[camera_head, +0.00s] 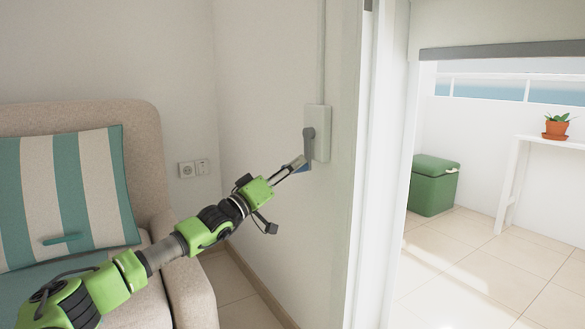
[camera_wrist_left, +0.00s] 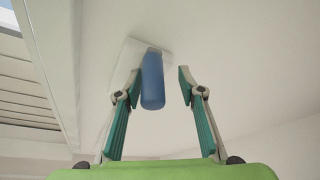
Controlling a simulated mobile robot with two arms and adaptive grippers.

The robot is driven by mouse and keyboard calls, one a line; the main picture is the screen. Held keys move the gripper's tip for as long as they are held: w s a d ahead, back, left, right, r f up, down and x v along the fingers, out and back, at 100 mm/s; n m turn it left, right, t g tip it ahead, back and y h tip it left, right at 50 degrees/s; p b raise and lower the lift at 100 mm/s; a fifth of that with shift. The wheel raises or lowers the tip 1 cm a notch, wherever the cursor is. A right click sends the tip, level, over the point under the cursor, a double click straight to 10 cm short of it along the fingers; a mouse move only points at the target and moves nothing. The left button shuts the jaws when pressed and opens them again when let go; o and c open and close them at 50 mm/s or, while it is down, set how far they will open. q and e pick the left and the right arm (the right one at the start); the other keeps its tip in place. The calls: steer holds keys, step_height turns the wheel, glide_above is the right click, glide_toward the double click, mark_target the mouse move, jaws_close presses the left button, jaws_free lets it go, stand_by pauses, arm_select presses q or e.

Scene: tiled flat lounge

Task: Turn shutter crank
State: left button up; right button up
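The shutter crank (camera_head: 309,140) is a grey arm on a white wall box (camera_head: 322,135), hanging down beside the door frame. Its handle is blue and mostly hidden by my fingers in the head view. In the left wrist view the blue handle (camera_wrist_left: 152,82) stands out from the white plate (camera_wrist_left: 128,58). My left gripper (camera_head: 300,164) is at the crank's lower end. In the left wrist view its fingers (camera_wrist_left: 160,82) are spread, with the handle between them, close to the left finger and apart from the right one. My right gripper is in neither view.
A beige armchair (camera_head: 185,250) with a striped cushion (camera_head: 85,190) stands at the left. A wall socket (camera_head: 187,170) is left of the crank. The doorway at the right opens onto a tiled area with a green box (camera_head: 432,188) and a white table (camera_head: 520,150) with a potted plant (camera_head: 556,128).

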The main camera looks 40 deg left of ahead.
arm_select(q)
steer(key=shift+d+r, duration=0.15)
steer(key=shift+r, duration=4.9)
steer(key=shift+s+f, duration=0.1)
